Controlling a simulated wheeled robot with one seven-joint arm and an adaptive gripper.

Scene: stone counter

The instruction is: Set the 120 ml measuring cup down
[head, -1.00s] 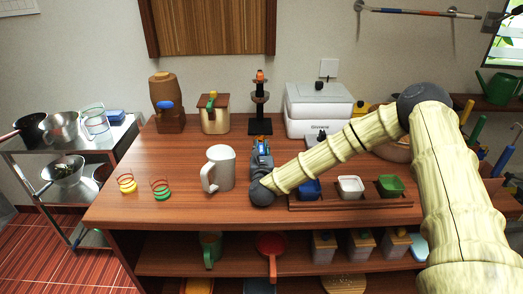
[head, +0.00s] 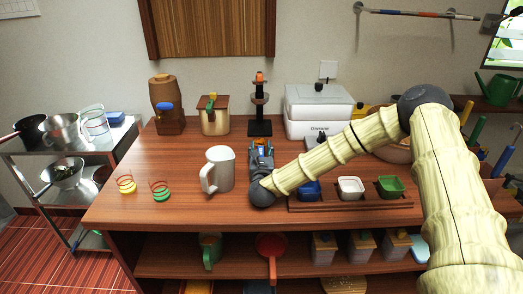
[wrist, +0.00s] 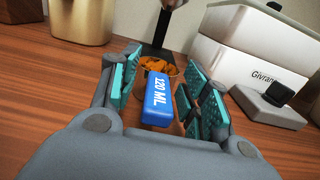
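The 120 ml measuring cup shows in the wrist view by its blue handle (wrist: 158,100), marked "120 ML", which points toward me. Its bowl (wrist: 172,69) is beyond the handle with orange pieces in it, and appears to stand on the wooden counter (wrist: 50,100). My gripper (wrist: 164,88) is open, with its teal-padded fingers apart on either side of the handle. A gap shows on the left of the handle; the right pads are close to it. In the head view my gripper (head: 262,155) is low over the counter and mostly hides the cup.
A white mug (head: 220,170) stands just left of my gripper. A wooden tray (head: 330,204) with blue, white and green bowls is to the right. Two coloured coils (head: 160,190) lie at the left.

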